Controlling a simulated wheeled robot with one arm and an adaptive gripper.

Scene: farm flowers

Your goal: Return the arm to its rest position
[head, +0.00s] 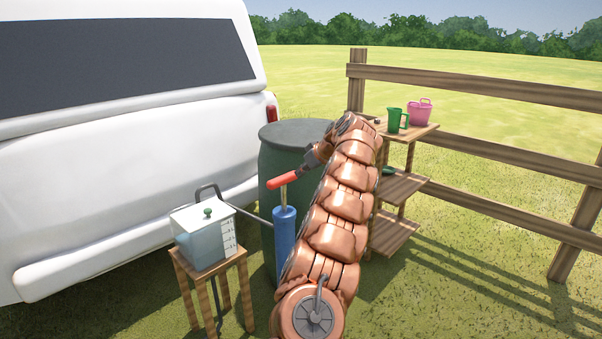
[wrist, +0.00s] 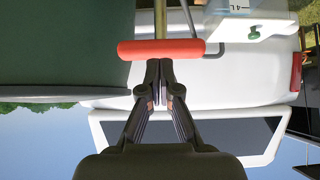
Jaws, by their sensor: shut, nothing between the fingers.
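My copper-coloured arm rises through the middle of the head view and bends over at the top. My dark gripper (head: 302,172) points down and left there, close to the red handle (head: 281,180) of a blue pump (head: 285,228). In the wrist view my gripper (wrist: 160,76) is shut and empty, its fingertips together at the middle of the red handle (wrist: 138,50). I cannot tell whether the tips touch the handle. The arm hides part of the ground and part of the green barrel.
A green barrel (head: 285,140) stands behind the pump. A lidded container (head: 206,243) sits on a wooden stand (head: 238,266) at left, before a white van (head: 120,170). A wooden shelf (head: 422,131) holds a green jug (head: 393,120) and pink tub (head: 420,114). Grass at right is open.

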